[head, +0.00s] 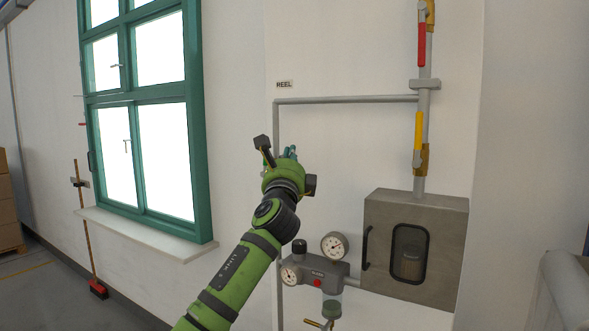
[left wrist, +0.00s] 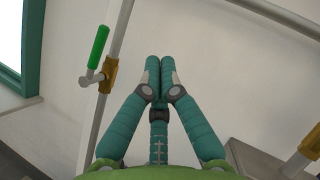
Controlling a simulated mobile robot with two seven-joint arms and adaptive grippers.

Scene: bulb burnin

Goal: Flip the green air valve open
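The green air valve has a green lever handle (left wrist: 98,47) and a brass body (left wrist: 110,75) on a grey pipe, at the upper left of the left wrist view. The handle lies beside the pipe and roughly along it. In the head view I cannot make the valve out; my left arm covers part of that pipe. My left gripper (left wrist: 160,62) has its teal fingers together with nothing between them. It is apart from the handle, to its right in the wrist view. In the head view the left gripper (head: 290,152) is in front of the wall near the pipe.
A red-handled valve (head: 422,42) and a yellow-handled valve (head: 418,132) are on the thick pipe at right. Below are a grey metal box (head: 390,279) and a regulator with gauges (head: 334,245). A green-framed window (head: 198,120) is at left.

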